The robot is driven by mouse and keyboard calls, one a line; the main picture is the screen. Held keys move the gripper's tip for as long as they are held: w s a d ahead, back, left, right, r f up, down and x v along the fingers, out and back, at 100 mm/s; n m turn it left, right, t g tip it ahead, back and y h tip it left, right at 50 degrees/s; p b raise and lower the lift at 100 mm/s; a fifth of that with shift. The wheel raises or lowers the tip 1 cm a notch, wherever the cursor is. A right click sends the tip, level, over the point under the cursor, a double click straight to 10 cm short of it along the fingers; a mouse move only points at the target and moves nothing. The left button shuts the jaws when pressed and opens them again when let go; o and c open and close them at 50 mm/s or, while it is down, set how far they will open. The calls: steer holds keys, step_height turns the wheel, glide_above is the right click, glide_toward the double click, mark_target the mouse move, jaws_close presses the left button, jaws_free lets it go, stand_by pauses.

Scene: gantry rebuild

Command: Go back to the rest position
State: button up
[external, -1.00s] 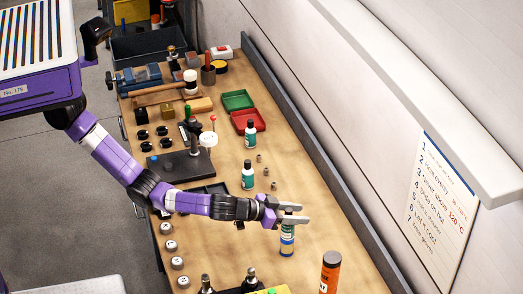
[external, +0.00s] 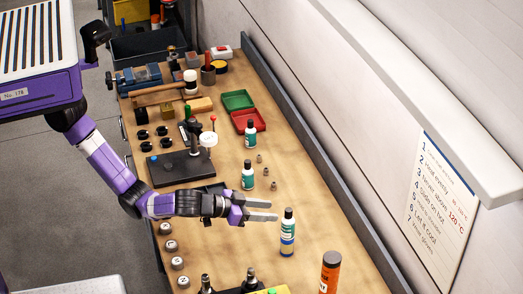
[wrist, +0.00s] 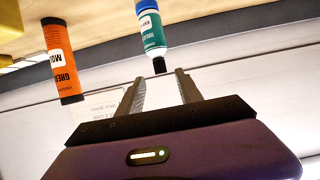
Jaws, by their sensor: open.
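My gripper (external: 276,211) is over the bench, with its two grey fingers apart and nothing between them. It points right, toward the wall. In the wrist view the fingers (wrist: 160,76) are spread, and a bottle with a black cap (wrist: 152,28) shows beyond the tips, partly cut off by the frame edge.
An orange grease tube (external: 330,272) stands at the front right; it also shows in the wrist view (wrist: 61,60). Two green-labelled bottles (external: 248,176) (external: 250,134) stand farther back. A black stand (external: 182,166) is behind my forearm. The wall borders the bench (external: 330,225).

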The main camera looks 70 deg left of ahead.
steer(key=shift+s+r, duration=0.25)
steer(key=shift+s, duration=0.3)
